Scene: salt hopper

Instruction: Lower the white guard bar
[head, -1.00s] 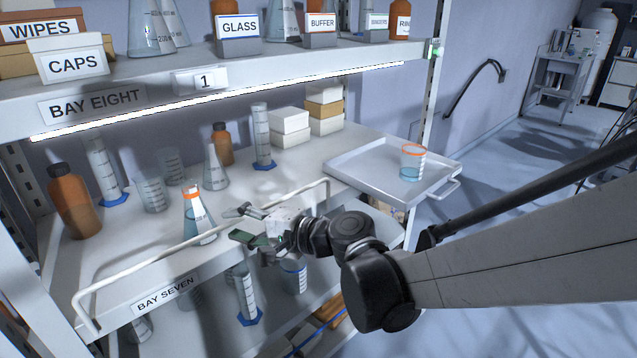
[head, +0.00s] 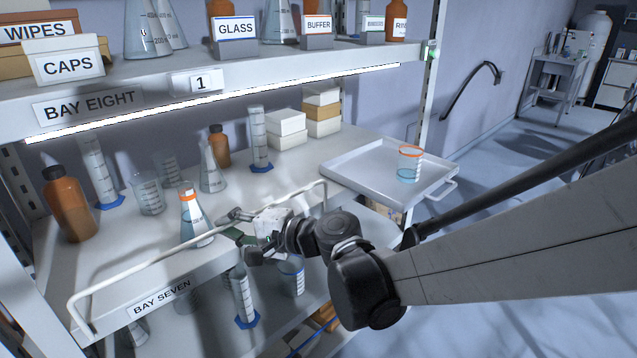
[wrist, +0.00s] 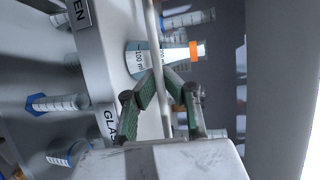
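The white guard bar (head: 130,262) runs raised along the front edge of the Bay Seven shelf, bent down at its ends. It also shows in the wrist view (wrist: 153,28), passing lengthwise between my fingers. My gripper (head: 225,223) is at the bar's middle, right of the orange-capped flask (head: 195,220). In the wrist view my gripper (wrist: 159,76) has one finger on either side of the bar, with the tips close to it. The fingers look apart; whether they touch the bar is unclear.
The orange-capped flask stands just behind the bar. Several bottles, cylinders and beakers are on the shelf. A tray (head: 335,172) with an orange-rimmed beaker (head: 409,165) sits at the right. The lit Bay Eight shelf (head: 130,112) hangs above. Glassware stands below.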

